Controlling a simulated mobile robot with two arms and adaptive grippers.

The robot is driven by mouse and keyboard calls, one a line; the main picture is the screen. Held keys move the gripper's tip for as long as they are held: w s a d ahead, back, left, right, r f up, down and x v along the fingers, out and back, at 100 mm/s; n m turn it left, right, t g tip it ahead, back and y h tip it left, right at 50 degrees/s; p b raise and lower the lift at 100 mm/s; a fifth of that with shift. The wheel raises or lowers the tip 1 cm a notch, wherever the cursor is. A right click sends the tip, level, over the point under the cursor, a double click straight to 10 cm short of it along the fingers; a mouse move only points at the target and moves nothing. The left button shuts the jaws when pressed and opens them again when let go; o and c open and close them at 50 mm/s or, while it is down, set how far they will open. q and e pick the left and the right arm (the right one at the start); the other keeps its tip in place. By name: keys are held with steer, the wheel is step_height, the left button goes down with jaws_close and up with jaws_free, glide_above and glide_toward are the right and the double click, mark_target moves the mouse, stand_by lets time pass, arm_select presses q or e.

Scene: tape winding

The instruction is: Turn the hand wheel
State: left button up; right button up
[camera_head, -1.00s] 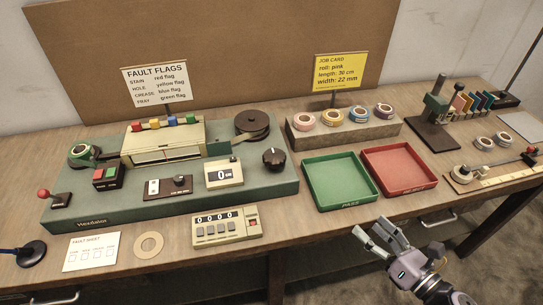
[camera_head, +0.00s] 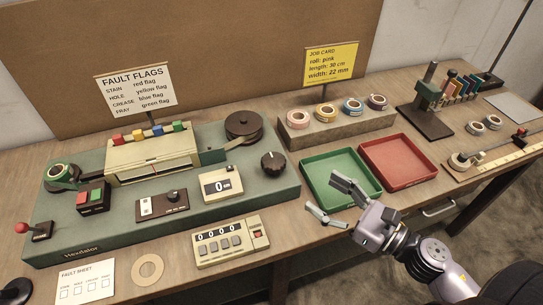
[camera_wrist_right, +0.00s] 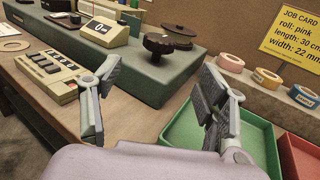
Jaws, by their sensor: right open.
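The black hand wheel (camera_head: 273,163) stands on the right end of the green machine (camera_head: 110,235), beside the small counter. It also shows in the right wrist view (camera_wrist_right: 160,43), beyond and between my fingers. My right gripper (camera_head: 328,197) is open and empty, over the front left part of the green tray. It is in front of the hand wheel and to its right, apart from it. In the right wrist view the two fingers (camera_wrist_right: 152,102) are spread wide. My left gripper is not in view.
The green tray (camera_head: 309,181) and red tray (camera_head: 432,178) lie right of the machine. A beige counter box (camera_head: 231,243) stands in front of it. A dark reel (camera_head: 243,125) is behind the hand wheel.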

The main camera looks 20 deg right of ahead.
steer(key=p, duration=0.2)
glide_toward(282, 167)
steer(key=x, duration=0.3)
steer(key=p+x, duration=0.2)
steer(key=x, duration=0.6)
steer(key=shift+w+d+p, duration=0.1)
steer(key=shift+w+p, duration=0.15)
steer(key=shift+p, duration=0.15)
steer(key=shift+w+a+f, duration=0.1)
steer(key=shift+w+a, duration=0.25)
steer(key=shift+w, duration=0.15)
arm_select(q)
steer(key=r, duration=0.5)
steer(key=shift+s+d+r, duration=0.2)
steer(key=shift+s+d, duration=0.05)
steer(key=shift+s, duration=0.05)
arm_select(e)
steer(key=shift+c, duration=0.4)
steer(key=c, duration=1.1)
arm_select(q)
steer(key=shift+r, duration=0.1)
arm_select(e)
steer(key=shift+m+h, duration=0.3)
